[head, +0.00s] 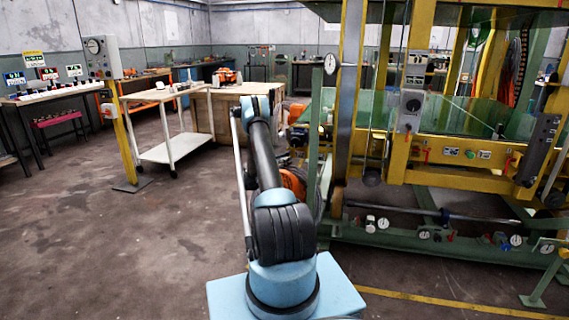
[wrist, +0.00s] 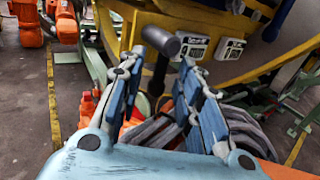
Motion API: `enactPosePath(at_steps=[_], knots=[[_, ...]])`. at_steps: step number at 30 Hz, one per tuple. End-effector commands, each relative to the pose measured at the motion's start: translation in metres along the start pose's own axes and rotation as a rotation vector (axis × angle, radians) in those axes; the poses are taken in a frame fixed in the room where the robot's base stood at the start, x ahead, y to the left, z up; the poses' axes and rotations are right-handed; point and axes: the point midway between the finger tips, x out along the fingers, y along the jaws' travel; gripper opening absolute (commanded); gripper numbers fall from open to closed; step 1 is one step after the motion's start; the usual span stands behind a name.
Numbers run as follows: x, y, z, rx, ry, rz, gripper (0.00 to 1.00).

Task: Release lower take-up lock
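The green and yellow machine (head: 450,170) stands at the right in the head view. In the wrist view my gripper (wrist: 165,62) has its two blue-padded fingers apart. A dark lever with a rounded, hammer-like head (wrist: 161,42) shows between and beyond the fingertips, in front of a yellow beam (wrist: 260,70). I cannot tell whether the fingers touch it, and nothing is clearly held. I cannot tell whether this lever is the lower take-up lock. My arm (head: 265,160) rises in the middle of the head view; the gripper itself is not clearly visible there.
Two white labelled plates (wrist: 192,46) sit on the beam beside the lever. A lower green rail (head: 400,235) carries several dials and small levers. A control post (head: 122,130), a white cart (head: 170,148) and a wooden crate (head: 215,112) stand left. The left floor is open.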

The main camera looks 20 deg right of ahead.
Motion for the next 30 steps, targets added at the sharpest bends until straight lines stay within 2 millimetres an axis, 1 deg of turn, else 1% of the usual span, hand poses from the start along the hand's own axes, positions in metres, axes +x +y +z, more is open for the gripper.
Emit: enactPosePath(at_steps=[4,5,6,8,9,20,26,30], knots=[[-0.0001,0.0001,0.0,0.0,0.0,0.0,0.32],[-0.0001,0.0,0.0,0.0,0.0,0.0,0.26],[-0.0002,0.0,0.0,0.0,0.0,0.0,0.16],[-0.0002,0.0001,0.0,0.0,0.0,0.0,0.03],[-0.0002,0.0001,0.0001,0.0,0.0,0.0,0.0],[-0.0009,0.001,0.0011,0.01,0.006,0.001,0.0],[-0.0021,0.003,0.0025,0.068,0.046,0.001,0.0],[-0.0038,0.0049,0.0048,0.146,0.097,0.001,0.0]])
